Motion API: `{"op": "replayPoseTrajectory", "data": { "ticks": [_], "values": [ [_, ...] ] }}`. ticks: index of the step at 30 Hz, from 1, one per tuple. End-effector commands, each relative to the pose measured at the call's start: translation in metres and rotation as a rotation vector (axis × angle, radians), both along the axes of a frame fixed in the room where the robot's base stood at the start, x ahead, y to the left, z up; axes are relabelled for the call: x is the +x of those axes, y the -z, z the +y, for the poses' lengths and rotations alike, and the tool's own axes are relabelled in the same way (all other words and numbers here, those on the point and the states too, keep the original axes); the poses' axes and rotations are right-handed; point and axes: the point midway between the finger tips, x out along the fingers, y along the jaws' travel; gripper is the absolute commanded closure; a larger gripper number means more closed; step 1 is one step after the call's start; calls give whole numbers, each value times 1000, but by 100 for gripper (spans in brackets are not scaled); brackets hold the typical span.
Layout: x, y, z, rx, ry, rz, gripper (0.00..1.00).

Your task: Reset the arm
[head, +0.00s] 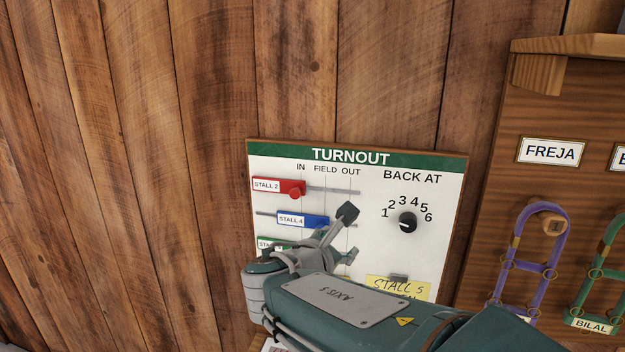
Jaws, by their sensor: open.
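My gripper (347,234) is open and seems empty, in front of the lower middle of the white turnout board (440,215). My arm (365,312) reaches in from the lower right and hides the lower part of the board. One dark fingertip shows near the right end of the blue "STALL 4" slider (302,220); I cannot tell whether it touches the board.
A red "STALL 2" slider (280,187) is near IN. A green slider (266,243) is partly hidden. A black knob (408,223) sits below the numbers. A yellow note (412,289) is at lower right. A wooden rack (560,120) holds a purple halter (526,275) and a green halter (583,289).

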Motion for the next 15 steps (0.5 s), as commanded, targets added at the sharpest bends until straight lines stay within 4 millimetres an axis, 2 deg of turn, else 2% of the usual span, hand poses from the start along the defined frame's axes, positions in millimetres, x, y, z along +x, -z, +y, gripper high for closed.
{"op": "replayPoseTrajectory", "data": {
  "ticks": [1, 3, 6, 10, 15],
  "values": [
    [-12, 5, -31, 121, 89, 12, 31],
    [-30, 16, -63, 292, 207, 26, 31],
    [-60, 33, -99, 537, 381, 30, 31],
    [-102, 55, -132, 854, 613, 8, 31],
    [-155, 80, -152, 1267, 919, -56, 31]
  ]
}}
